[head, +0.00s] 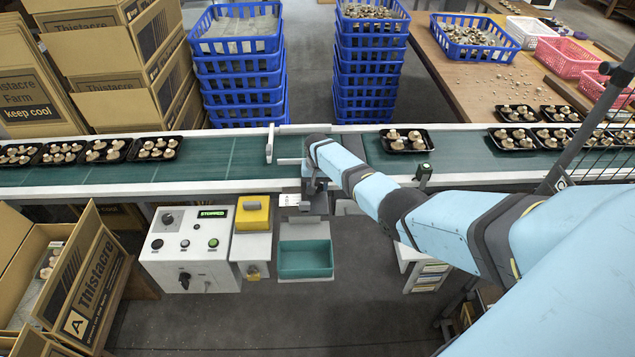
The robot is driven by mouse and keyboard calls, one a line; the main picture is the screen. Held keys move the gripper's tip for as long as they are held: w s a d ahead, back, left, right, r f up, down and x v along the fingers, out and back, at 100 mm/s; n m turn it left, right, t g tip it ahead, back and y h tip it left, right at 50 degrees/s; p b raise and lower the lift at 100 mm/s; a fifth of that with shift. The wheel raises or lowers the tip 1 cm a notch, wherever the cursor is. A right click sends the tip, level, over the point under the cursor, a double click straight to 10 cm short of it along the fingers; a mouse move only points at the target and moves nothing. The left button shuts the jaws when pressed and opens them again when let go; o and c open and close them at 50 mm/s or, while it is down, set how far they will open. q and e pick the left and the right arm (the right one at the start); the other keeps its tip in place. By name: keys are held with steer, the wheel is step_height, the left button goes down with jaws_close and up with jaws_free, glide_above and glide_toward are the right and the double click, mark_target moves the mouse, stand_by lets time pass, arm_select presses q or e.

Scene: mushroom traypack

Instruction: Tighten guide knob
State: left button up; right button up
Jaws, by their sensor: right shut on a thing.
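My right arm reaches in from the right. Its gripper (314,187) points down at the near rail of the green conveyor (230,157). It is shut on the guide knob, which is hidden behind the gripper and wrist. A white upright guide plate (269,144) stands over the belt just left of the wrist, with a thin rod (289,161) between them. Another dark clamp (423,173) sits on the near rail further right, apart from the gripper. My left gripper is not in view.
Mushroom trays (157,149) stand on the belt left of the guide, and one tray (406,141) is right of my wrist. A control box (187,245) with a lit green display, a yellow box (252,214) and a teal bin (305,259) sit below the rail. Blue crates (240,95) stand behind.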

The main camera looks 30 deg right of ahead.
mark_target(317, 186)
steer(key=shift+m, duration=0.6)
steer(key=shift+w+m, duration=0.1)
steer(key=shift+m, duration=0.3)
steer(key=o, duration=0.9)
steer(key=shift+p, duration=0.3)
steer(key=shift+r, duration=0.35)
step_height(317, 186, up, 13)
steer(key=shift+r+p, duration=0.1)
steer(key=shift+p, duration=0.55)
